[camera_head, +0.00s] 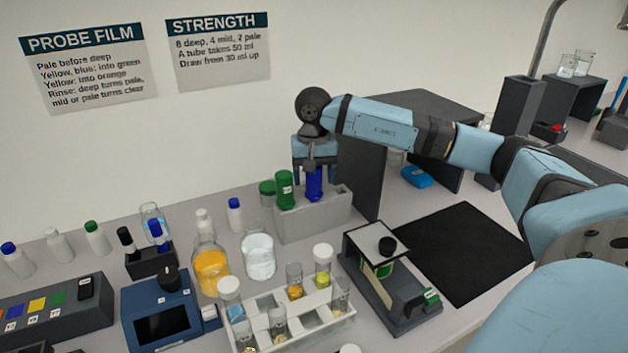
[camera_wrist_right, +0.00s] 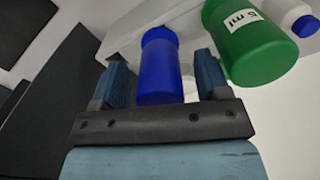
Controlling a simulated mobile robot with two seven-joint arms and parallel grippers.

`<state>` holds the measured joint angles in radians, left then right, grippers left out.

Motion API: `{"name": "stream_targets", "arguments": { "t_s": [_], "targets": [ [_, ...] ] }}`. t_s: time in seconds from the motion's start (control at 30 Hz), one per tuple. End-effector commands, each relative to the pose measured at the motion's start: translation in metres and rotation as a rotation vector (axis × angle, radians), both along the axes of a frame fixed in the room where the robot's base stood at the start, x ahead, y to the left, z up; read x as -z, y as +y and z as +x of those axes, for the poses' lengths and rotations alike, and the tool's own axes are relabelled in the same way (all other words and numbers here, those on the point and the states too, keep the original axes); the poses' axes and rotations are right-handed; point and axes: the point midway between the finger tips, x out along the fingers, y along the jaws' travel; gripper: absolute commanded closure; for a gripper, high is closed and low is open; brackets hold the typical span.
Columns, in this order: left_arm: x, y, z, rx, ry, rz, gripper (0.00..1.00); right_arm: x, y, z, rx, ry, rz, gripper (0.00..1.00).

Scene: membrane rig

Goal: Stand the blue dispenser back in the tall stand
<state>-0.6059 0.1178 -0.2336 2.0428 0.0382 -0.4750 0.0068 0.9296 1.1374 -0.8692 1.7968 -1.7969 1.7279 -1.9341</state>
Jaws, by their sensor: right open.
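The blue dispenser (camera_head: 314,186) stands upright at the right part of a light grey block-shaped stand (camera_head: 318,222). My right gripper (camera_head: 315,172) is above it, pointing down, with its fingers around the dispenser's upper part. In the right wrist view the blue dispenser (camera_wrist_right: 160,65) lies between the two open fingers of my right gripper (camera_wrist_right: 162,78), with a gap on each side. The dispenser's lower end is hidden in the stand. My left gripper is not in view.
A green dispenser (camera_head: 285,188) stands close beside the blue one, also in the wrist view (camera_wrist_right: 250,45). A dark panel (camera_head: 362,180) rises just right of the stand. Beakers, a tube rack (camera_head: 335,322) and a film rig (camera_head: 395,295) stand in front. A black mat (camera_head: 465,250) is bare.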

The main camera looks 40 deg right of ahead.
Motion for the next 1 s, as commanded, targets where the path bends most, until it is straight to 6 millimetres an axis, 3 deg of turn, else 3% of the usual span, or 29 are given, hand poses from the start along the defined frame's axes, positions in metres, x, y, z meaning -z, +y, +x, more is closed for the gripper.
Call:
{"name": "stream_targets", "arguments": {
  "t_s": [0.3,0.5,0.7,1.0],
  "targets": [
    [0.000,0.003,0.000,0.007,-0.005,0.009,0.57,-0.074,0.000,0.000,0.000,-0.006,0.001,0.31],
    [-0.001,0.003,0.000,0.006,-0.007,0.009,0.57,-0.108,0.000,0.000,0.000,-0.001,0.000,0.31],
    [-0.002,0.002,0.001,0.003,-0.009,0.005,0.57,-0.122,0.000,0.000,0.000,0.000,0.000,0.31],
    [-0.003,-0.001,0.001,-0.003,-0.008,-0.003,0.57,-0.122,0.000,0.000,0.000,0.000,0.000,0.31]
  ]
}}
